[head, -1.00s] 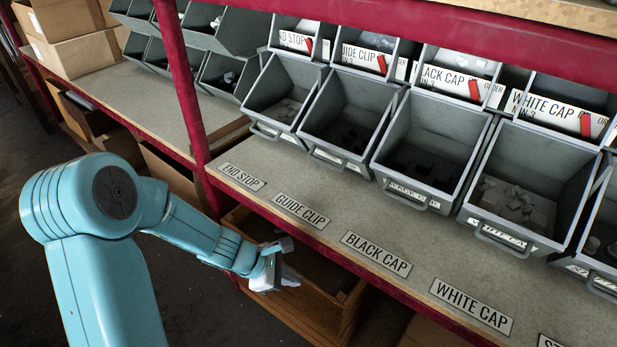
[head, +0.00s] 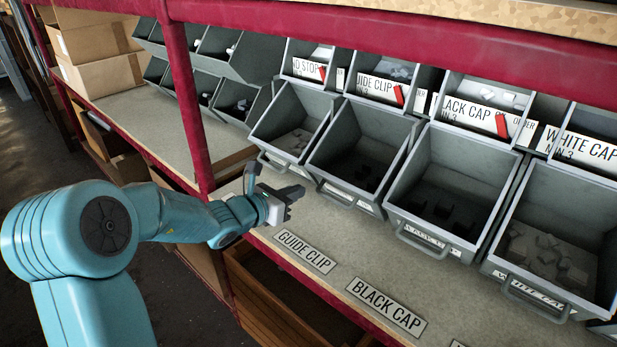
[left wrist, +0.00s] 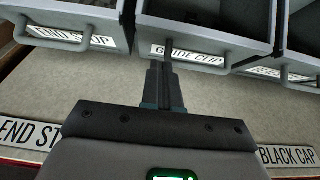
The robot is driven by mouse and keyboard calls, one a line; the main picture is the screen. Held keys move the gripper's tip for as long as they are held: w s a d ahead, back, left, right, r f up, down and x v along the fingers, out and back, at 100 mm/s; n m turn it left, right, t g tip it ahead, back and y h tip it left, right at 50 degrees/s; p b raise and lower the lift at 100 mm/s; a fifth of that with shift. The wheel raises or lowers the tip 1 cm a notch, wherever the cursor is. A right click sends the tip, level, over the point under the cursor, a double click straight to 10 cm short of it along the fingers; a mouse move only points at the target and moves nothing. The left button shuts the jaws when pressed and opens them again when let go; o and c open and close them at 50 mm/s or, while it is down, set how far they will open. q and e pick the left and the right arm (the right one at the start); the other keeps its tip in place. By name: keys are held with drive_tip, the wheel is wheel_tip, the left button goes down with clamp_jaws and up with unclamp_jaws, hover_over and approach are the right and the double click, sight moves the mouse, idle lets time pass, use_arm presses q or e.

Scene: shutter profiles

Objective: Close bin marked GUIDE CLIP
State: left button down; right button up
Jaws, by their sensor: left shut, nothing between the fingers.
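The grey bin marked GUIDE CLIP (head: 361,146) is in the lower row in the head view, its top open, with dark small parts inside. In the left wrist view its front bears the GUIDE CLIP label (left wrist: 195,55). My left gripper (head: 298,191) is shut and empty, above the counter and just in front of the lower bins. In the left wrist view its closed fingers (left wrist: 167,45) point at the GUIDE CLIP bin's front and overlap the label's left part. Whether they touch it I cannot tell. My right gripper is not in view.
Similar open bins stand on both sides, END STOP (head: 290,125) left and BLACK CAP (head: 445,190) right. A flat GUIDE CLIP counter label (head: 305,251) lies in front. A red post (head: 187,95) stands left of the bins.

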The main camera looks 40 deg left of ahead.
sight(319, 173)
use_arm(q)
drive_tip(key=w, duration=0.2)
drive_tip(key=w+r+p, duration=0.1)
drive_tip(key=w, duration=0.1)
drive_tip(key=shift+d+r, duration=0.15)
drive_tip(key=shift+r, duration=0.05)
drive_tip(key=shift+w+r, duration=0.15)
drive_tip(key=shift+r, duration=0.05)
drive_tip(key=shift+w, duration=0.3)
drive_tip(key=shift+s, duration=0.1)
